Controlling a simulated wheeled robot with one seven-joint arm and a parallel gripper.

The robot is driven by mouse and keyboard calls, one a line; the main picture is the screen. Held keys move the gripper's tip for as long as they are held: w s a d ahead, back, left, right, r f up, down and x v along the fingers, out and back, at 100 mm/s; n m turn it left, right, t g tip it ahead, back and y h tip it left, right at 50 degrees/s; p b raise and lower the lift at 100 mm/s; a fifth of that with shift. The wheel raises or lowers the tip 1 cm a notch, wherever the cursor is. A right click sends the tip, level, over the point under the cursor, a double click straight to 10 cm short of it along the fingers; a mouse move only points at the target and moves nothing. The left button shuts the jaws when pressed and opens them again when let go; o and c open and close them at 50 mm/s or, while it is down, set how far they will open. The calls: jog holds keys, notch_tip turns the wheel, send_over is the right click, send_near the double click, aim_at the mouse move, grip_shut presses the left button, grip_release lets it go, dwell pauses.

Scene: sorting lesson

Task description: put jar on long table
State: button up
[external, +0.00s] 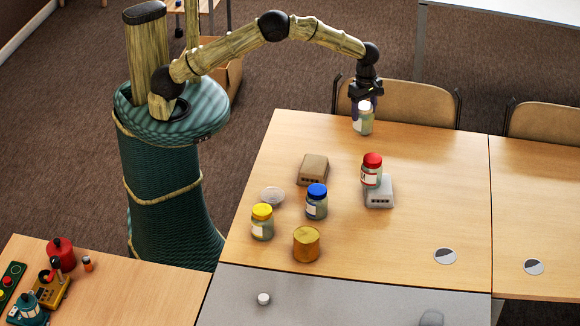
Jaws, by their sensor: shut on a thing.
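My gripper (366,98) is shut on a jar (363,122) with a white lid and a pale label. The jar hangs upright below the fingers at the far edge of the wooden table (420,215). I cannot tell whether its base touches the tabletop. Other jars stand on this table: one with a yellow lid (262,222), one with a blue lid (316,202), and one with a red lid (371,170) at or on a light grey box (380,191). The fingers partly hide the held jar's lid.
A brown box (313,169), a clear dish (272,195) and a golden tin (306,244) share the wooden table. A grey table (350,298) adjoins its front edge. Chairs (408,103) stand behind. The wooden table's right part is mostly clear.

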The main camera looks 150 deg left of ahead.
notch_tip(320, 180, up, 3)
jog(key=shift+r, duration=0.15)
jog(key=shift+w+d+r, duration=0.2)
jog(key=shift+w+d, duration=0.15)
jog(key=shift+w, duration=0.2)
jog(key=w+d+m+p, duration=0.1)
jog(key=w+d+m, duration=0.2)
jog(key=w+d, duration=0.85)
jog(key=w+d+m, duration=0.3)
jog(key=w+d, duration=0.6)
jog(key=d, duration=0.5)
jog(key=w+d+m+p, duration=0.1)
jog(key=w+d+m, duration=0.25)
jog(key=d, duration=1.75)
jog(key=s+d+m+p, duration=0.1)
jog(key=s+d+m, duration=0.25)
jog(key=d, duration=1.15)
jog(key=s+d+m, duration=0.2)
jog(key=s+d, duration=0.3)
jog(key=d, duration=1)
jog(key=f, duration=0.2)
jog(key=d+f, duration=0.1)
jog(key=f, duration=0.2)
